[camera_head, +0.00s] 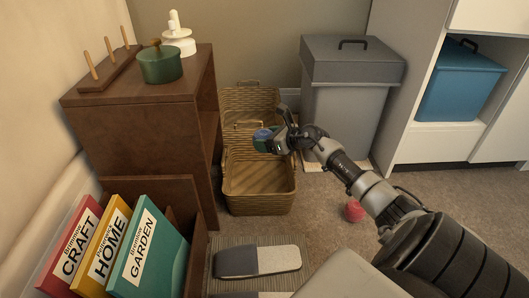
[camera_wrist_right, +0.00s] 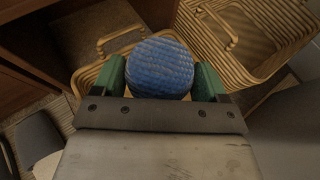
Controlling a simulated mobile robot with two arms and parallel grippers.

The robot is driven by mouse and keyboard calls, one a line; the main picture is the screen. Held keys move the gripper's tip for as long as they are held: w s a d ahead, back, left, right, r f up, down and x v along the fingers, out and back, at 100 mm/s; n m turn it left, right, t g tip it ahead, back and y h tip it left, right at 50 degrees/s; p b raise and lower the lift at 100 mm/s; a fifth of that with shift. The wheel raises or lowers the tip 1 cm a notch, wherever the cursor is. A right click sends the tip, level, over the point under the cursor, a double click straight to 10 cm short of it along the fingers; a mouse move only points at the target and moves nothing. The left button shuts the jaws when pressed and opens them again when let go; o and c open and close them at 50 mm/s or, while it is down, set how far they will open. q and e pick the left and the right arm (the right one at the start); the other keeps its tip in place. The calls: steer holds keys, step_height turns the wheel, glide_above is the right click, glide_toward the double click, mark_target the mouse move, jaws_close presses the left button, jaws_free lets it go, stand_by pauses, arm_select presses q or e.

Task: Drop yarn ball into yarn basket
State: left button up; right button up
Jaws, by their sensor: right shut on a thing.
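A blue woven-textured yarn ball (camera_head: 262,137) is held in my right gripper (camera_head: 274,140) above the wicker baskets. In the right wrist view the ball (camera_wrist_right: 160,68) sits between the two green fingertips (camera_wrist_right: 160,80), which are shut on it. The near wicker basket (camera_head: 258,201) stands open on the floor, and the ball is over its far end. A second wicker basket (camera_head: 250,97) stands behind it. In the wrist view both baskets show beyond the ball, one with its rim (camera_wrist_right: 92,73) partly hidden behind the ball and fingers. My left gripper is not in view.
A red-pink ball (camera_head: 354,211) lies on the carpet to the right. A brown wooden cabinet (camera_head: 150,130) stands left of the baskets and a grey lidded bin (camera_head: 345,100) to their right. Slippers (camera_head: 258,261) lie on a mat in front.

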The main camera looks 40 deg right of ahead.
steer(key=o, duration=0.9)
steer(key=shift+o, duration=0.2)
steer(key=shift+s+d+r+p, duration=0.15)
steer(key=shift+s+r+p, duration=0.1)
steer(key=shift+s+p, duration=0.2)
steer(key=p+v, duration=0.5)
steer(key=v, duration=0.4)
steer(key=shift+s+p, duration=0.4)
